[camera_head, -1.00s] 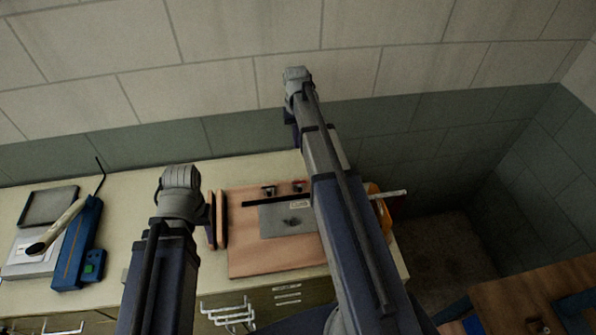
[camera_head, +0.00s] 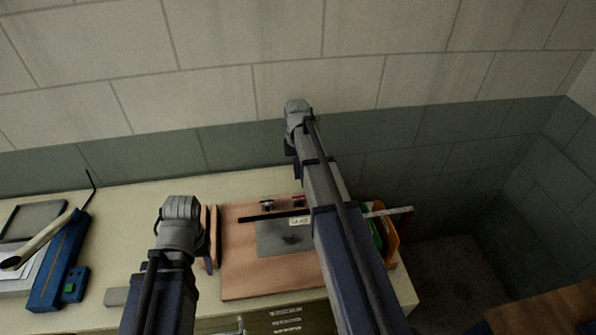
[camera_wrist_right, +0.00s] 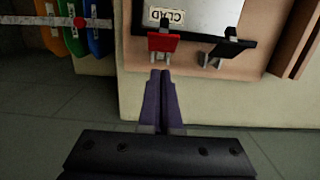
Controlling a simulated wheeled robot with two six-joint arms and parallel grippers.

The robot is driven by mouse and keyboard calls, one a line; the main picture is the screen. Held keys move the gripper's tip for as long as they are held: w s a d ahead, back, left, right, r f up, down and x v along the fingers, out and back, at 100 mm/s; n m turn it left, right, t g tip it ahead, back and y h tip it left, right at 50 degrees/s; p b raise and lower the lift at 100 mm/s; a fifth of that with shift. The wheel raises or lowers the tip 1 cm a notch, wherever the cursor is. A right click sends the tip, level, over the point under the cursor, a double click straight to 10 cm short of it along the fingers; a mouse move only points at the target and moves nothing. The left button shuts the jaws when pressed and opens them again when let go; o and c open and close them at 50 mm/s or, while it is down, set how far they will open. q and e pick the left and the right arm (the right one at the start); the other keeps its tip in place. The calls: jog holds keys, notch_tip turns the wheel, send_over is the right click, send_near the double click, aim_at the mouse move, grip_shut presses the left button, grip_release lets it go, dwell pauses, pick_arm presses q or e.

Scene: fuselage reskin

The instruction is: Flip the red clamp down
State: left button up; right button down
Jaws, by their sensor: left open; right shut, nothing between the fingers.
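The red clamp (camera_wrist_right: 163,41) stands at the edge of the wooden board, its red plate facing the camera in the right wrist view. It also shows small in the head view (camera_head: 298,200). A black clamp (camera_wrist_right: 230,48) stands beside it on the right in the wrist view. My right gripper (camera_wrist_right: 160,72) is shut and empty, its purple fingertips just below the red clamp in that picture; whether they touch cannot be told. My left gripper (camera_head: 208,250) is open and empty beside the board's left side.
The wooden board (camera_head: 265,281) carries a grey sheet (camera_head: 272,241) with a black bar and a label. A blue tool (camera_head: 58,262) lies at the left of the bench. Coloured bins (camera_wrist_right: 75,34) and a ruler-like bar (camera_wrist_right: 40,20) are left of the red clamp in the wrist view.

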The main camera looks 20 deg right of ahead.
aim_at(299, 201)
jog(key=s+f, duration=0.1)
jog(key=f+b, duration=0.1)
jog(key=s+f+b, duration=0.1)
jog(key=shift+s+a+f, duration=0.3)
jog(key=shift+s+a+f+b, duration=0.1)
jog(key=shift+s+b, duration=0.15)
jog(key=shift+b, duration=0.1)
pick_arm(q)
notch_tip(299, 201, down, 4)
jog(key=shift+r, duration=0.15)
